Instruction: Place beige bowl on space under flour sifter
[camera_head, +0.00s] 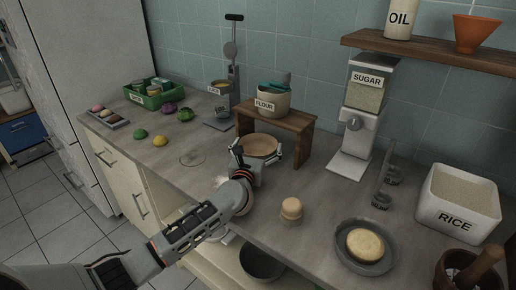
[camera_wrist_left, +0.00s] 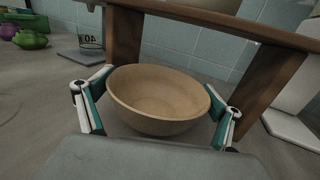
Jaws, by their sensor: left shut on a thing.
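The beige bowl (camera_head: 260,146) is upright in front of the wooden stand, at its opening. It also shows in the left wrist view (camera_wrist_left: 158,112), between the stand's two legs in the picture. My left gripper (camera_head: 257,157) is shut on the bowl, with one finger on each side of it. The flour sifter (camera_head: 272,100), labelled FLOUR, stands on top of the wooden stand (camera_head: 303,122). The space under the stand is partly hidden by the bowl in the head view. I cannot tell whether the bowl touches the counter. My right gripper is not in view.
A sugar dispenser (camera_head: 357,115) stands right of the wooden stand. A scale-like device (camera_head: 222,105) and a green crate (camera_head: 153,95) are to the left. A beige round item (camera_head: 291,209) and a plate with a round loaf (camera_head: 364,263) are nearer the front right.

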